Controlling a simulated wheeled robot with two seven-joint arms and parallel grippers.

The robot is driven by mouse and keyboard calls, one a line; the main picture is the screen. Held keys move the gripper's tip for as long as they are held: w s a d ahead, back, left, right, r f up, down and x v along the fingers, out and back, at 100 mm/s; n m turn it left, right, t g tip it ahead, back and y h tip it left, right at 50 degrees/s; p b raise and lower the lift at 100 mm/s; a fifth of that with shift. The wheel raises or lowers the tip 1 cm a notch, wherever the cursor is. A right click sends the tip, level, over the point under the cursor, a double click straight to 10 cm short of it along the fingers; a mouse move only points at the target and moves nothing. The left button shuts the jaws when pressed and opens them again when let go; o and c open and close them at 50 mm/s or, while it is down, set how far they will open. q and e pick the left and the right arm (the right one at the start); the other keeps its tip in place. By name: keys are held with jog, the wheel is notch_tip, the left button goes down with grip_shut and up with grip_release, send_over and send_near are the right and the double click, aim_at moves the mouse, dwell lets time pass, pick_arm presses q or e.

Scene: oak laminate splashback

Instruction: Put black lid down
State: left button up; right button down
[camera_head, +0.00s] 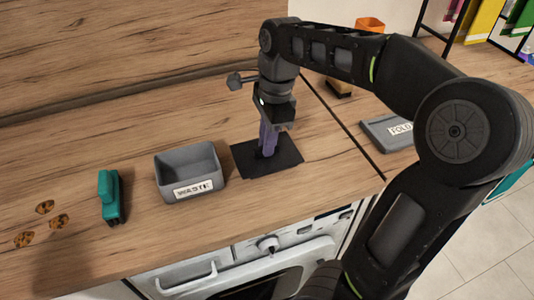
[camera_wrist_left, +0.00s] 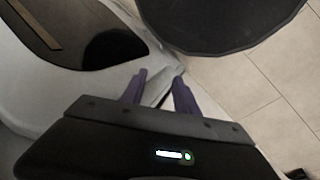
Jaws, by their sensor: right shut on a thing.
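The black lid (camera_head: 286,153) is a flat dark square at the middle of the wooden counter in the head view. It looks level and at or very close to the counter top; I cannot tell whether there is a small gap under it. My right gripper (camera_head: 266,151) points down over the lid's middle, its purple fingers shut on it. The part between the fingertips is mostly hidden. My left gripper (camera_wrist_left: 160,92) shows in the left wrist view, with its purple fingers apart and nothing between them. It is not visible in the head view.
A grey bin labelled WASTE (camera_head: 190,170) stands just left of the lid. A teal-handled brush (camera_head: 109,197) and several brown spotted round pieces (camera_head: 45,207) lie further left. A grey tray labelled FOLD (camera_head: 388,132) is to the right, past a dark seam. An oven (camera_head: 270,265) is below the counter's front edge.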

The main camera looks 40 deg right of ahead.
jog(key=shift+f, duration=1.85)
jog(key=shift+f, duration=0.2)
jog(key=c, duration=1.4)
grip_release()
jog(key=shift+c, duration=0.2)
jog(key=shift+r, duration=0.2)
